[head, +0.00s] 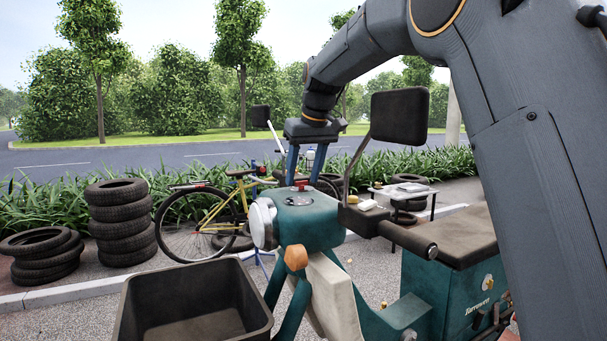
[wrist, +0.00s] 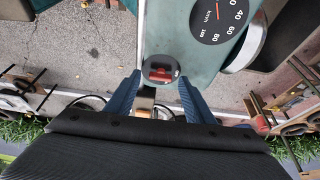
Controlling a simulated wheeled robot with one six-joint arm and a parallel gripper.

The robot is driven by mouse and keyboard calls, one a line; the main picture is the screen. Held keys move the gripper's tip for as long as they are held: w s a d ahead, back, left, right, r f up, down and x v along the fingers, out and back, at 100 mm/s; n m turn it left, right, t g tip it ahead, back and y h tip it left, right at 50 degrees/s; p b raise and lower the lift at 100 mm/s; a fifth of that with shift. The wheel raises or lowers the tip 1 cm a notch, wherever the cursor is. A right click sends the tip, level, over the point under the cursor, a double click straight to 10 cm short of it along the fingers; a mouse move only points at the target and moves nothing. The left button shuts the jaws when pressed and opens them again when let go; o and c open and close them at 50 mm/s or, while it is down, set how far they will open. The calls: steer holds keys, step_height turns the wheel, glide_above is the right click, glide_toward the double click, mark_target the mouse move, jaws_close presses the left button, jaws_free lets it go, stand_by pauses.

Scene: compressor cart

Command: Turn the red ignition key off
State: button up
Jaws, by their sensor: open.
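The red ignition key (head: 301,183) stands on top of the teal headlamp housing (head: 318,228) of the scooter cart. In the wrist view the key (wrist: 161,69) sits in a dark round lock near the end of the teal housing (wrist: 168,40). My gripper (head: 303,175) points down over the housing with its blue fingers apart. In the wrist view my gripper (wrist: 159,79) has one finger on each side of the lock, with a gap to the key on both sides. Nothing is held. The exact height of the fingertips above the housing is hard to tell.
A speedometer (wrist: 218,15) lies beside the lock. Mirrors (head: 400,116) and a handlebar grip (head: 407,240) stick out close to my arm. A dark open bin (head: 195,300) stands in front. A bicycle (head: 215,215) and stacked tyres (head: 120,220) stand behind.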

mark_target(309, 192)
steer(key=b+v, duration=0.2)
steer(key=v, duration=0.6)
steer(key=shift+a+f, duration=0.1)
